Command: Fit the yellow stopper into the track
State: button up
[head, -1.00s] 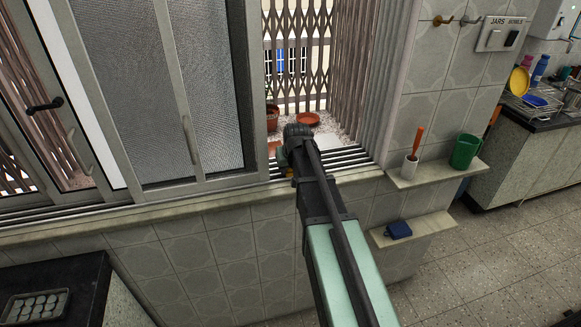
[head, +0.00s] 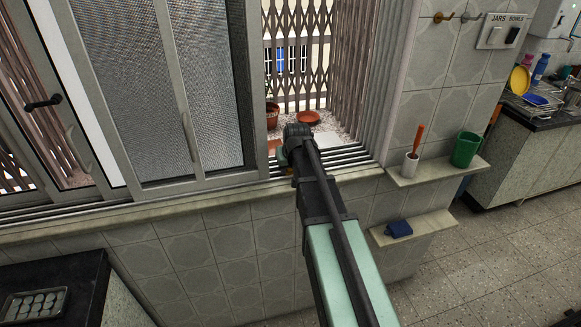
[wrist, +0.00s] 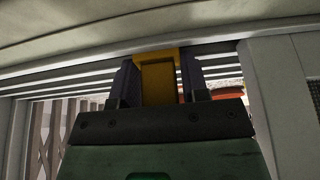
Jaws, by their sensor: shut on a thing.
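The yellow stopper (wrist: 158,82) is between the two dark fingers of my gripper (wrist: 160,80) in the wrist view. My gripper is shut on it. The stopper's far end reaches the pale rail edge of the track (wrist: 75,72); I cannot tell whether it touches or sits in a groove. In the head view the track (head: 345,154) is a set of parallel rails along the window sill. My gripper (head: 283,158) is over the track there, right of the sliding panes. My own wrist and arm mostly hide the stopper in the head view.
The sliding window pane (head: 205,90) stands left of my gripper. Terracotta pots (head: 308,118) are outside behind it. A blue item (head: 398,230) lies on the lower shelf.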

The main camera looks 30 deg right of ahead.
jog(key=shift+s+a+f+b, duration=0.15)
jog(key=shift+s+f+b, duration=0.3)
jog(key=shift+b, duration=0.1)
dwell(0.5)
jog(key=o, duration=0.9)
jog(key=shift+c, duration=0.2)
jog(key=shift+r+p, duration=0.45)
jog(key=shift+p, duration=0.1)
jog(key=shift+o, duration=0.6)
jog(key=d+p+v, duration=0.1)
jog(key=p+v, duration=0.9)
jog(key=shift+a+r, duration=0.35)
jog(key=shift+a, duration=0.05)
jog(key=s+a+f+n+g+y, duration=0.1)
jog(key=s+a+g, duration=0.3)
jog(key=s+a, duration=1.3)
jog(key=shift+a+f+n, duration=0.35)
jog(key=shift+a+n, duration=0.25)
jog(key=shift+a, duration=0.2)
